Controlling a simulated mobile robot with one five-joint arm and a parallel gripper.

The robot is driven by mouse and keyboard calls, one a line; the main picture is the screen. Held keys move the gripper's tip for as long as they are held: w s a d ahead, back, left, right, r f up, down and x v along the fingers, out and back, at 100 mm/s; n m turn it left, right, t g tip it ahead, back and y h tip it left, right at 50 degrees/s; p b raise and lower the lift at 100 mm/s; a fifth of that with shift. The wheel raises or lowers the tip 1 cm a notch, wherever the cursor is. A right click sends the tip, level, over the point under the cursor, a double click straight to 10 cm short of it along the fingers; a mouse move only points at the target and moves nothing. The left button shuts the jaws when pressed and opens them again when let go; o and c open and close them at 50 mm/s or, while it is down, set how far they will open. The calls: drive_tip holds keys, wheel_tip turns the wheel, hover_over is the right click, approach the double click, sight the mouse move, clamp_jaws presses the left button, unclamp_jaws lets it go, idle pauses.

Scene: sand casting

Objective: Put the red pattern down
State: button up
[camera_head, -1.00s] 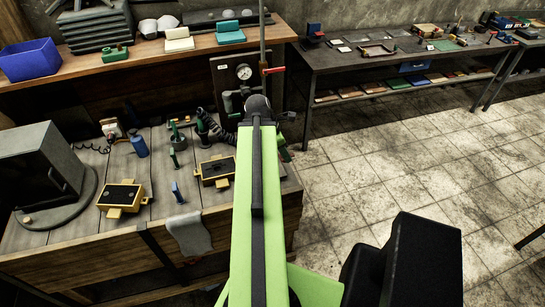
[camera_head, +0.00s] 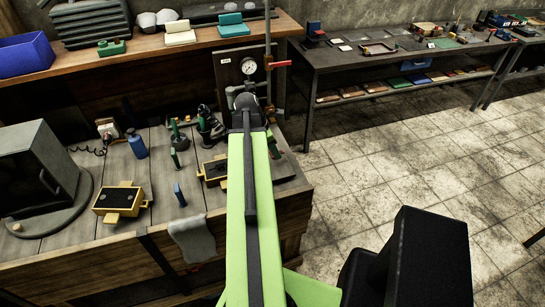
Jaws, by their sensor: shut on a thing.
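My green arm reaches forward over the wooden workbench (camera_head: 85,238). The red part on the upright post (camera_head: 280,64) looks like a handle.
Two yellow frames, one at left (camera_head: 121,201) and one beside my arm (camera_head: 212,171), lie on the bench. A blue bottle (camera_head: 138,146), a small blue tool (camera_head: 179,194), a gauge (camera_head: 249,66) and a grey machine (camera_head: 38,170) stand around. Bare bench lies between them.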

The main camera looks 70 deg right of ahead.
wheel_tip(320, 180, down, 4)
drive_tip(key=b, duration=0.2)
drive_tip(key=shift+w+r+b, duration=0.1)
drive_tip(key=shift+w+b, duration=0.05)
drive_tip(key=shift+b, duration=0.15)
drive_tip(key=shift+w+r, duration=0.1)
drive_tip(key=shift+r, duration=0.15)
drive_tip(key=shift+f, duration=0.2)
drive_tip(key=o, duration=1)
drive_tip(key=shift+r+p, duration=0.5)
drive_tip(key=p+v, duration=1)
drive_tip(key=v, duration=0.1)
drive_tip(key=shift+a+r, duration=0.15)
drive_tip(key=shift+a, duration=0.1)
drive_tip(key=shift+w, duration=0.1)
